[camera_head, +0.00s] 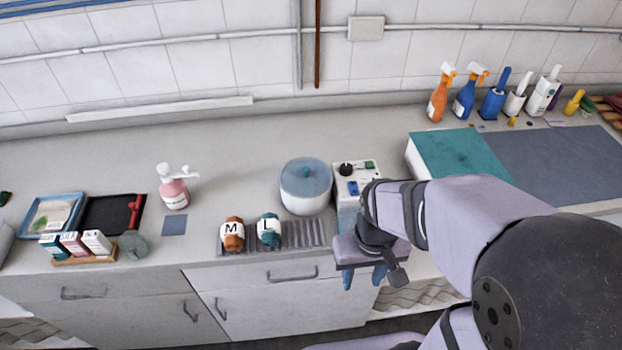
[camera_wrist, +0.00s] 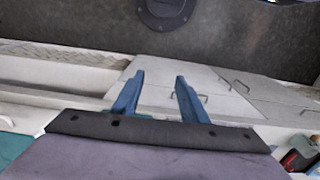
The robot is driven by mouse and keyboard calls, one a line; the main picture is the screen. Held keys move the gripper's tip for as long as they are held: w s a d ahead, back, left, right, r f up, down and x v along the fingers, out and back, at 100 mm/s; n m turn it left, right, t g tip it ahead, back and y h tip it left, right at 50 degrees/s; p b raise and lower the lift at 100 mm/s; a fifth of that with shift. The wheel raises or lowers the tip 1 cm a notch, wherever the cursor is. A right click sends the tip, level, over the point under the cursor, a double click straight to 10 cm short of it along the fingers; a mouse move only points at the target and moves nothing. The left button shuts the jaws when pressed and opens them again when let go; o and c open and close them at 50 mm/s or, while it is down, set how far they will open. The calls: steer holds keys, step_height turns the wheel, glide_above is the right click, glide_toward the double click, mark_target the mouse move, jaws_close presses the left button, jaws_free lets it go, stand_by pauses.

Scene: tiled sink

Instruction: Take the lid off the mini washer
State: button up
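The mini washer is a white round tub (camera_head: 305,200) joined to a white control box (camera_head: 357,170) with a black knob on its right. Its blue-grey translucent lid (camera_head: 306,177) with a teal knob (camera_head: 306,172) sits on the tub in the head view. My gripper (camera_head: 364,277) is to the right of and nearer than the washer, by the counter's front edge, pointing down. In the wrist view its two blue fingers (camera_wrist: 155,95) are apart with nothing between them. The washer does not show clearly in the wrist view. My wrist hides part of the control box's lower side.
A pink pump bottle (camera_head: 173,188) stands to the left. Spray bottles (camera_head: 438,95) line the back right. The counter behind the washer is clear.

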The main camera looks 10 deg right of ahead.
mark_target(306, 169)
steer(key=shift+w+a+r+n+t+y+b, duration=0.75)
steer(key=shift+w+n, duration=1.05)
steer(key=shift+w, duration=3.35)
steer(key=shift+w+a+r+n+t+y+b, duration=0.4)
steer(key=shift+w+a+r+n, duration=1.1)
steer(key=shift+w, duration=3.7)
steer(key=shift+w+a+r+n+t+y+b, duration=0.45)
steer(key=shift+w+n, duration=1.65)
steer(key=shift+w, duration=3.05)
steer(key=shift+a+g+p, duration=0.2)
steer(key=shift+g+p, duration=0.1)
steer(key=shift+p, duration=0.05)
steer(key=p+x, duration=0.1)
steer(key=x, duration=0.2)
steer(key=shift+s+a+p, duration=0.15)
steer(key=shift+a+p, duration=0.05)
steer(key=shift+p, duration=0.2)
steer(key=shift+w+a+f+y, duration=0.1)
steer(key=shift+f+y, duration=0.05)
steer(key=shift+f, duration=0.2)
steer(key=shift+w+a+f+y, duration=0.1)
steer(key=shift+f+y, duration=0.05)
steer(key=shift+f, duration=0.2)
jaws_close()
